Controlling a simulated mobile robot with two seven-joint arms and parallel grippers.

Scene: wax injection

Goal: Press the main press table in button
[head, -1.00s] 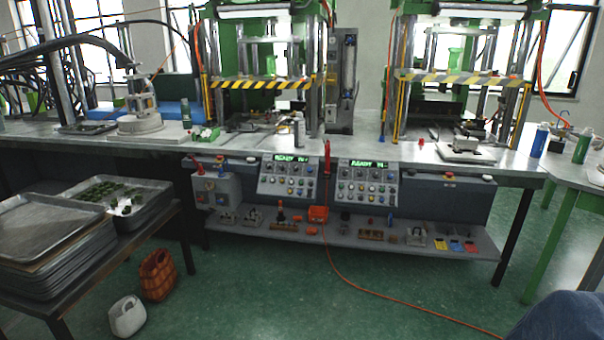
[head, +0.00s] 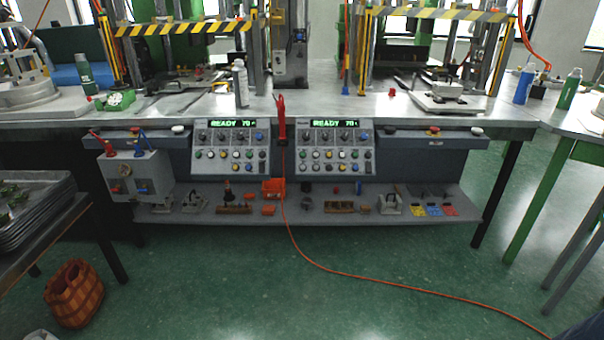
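Two grey control panels are fixed to the front of the workbench. The left panel (head: 231,147) and the right panel (head: 335,147) each have a green "READY 70" display, a row of dark knobs and rows of small coloured buttons. The button labels are too small to read, so I cannot tell which one is the table-in button. Above the bench stand two green presses, the left one with a striped guard bar (head: 185,27) and the right one with another striped bar (head: 440,14). Neither of my grippers is in view.
An orange hose (head: 345,272) runs from the bench front across the green floor. A lower shelf (head: 300,213) holds small parts. A tray stack (head: 35,205) is at left, a woven basket (head: 74,294) below it. Floor before the panels is mostly clear.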

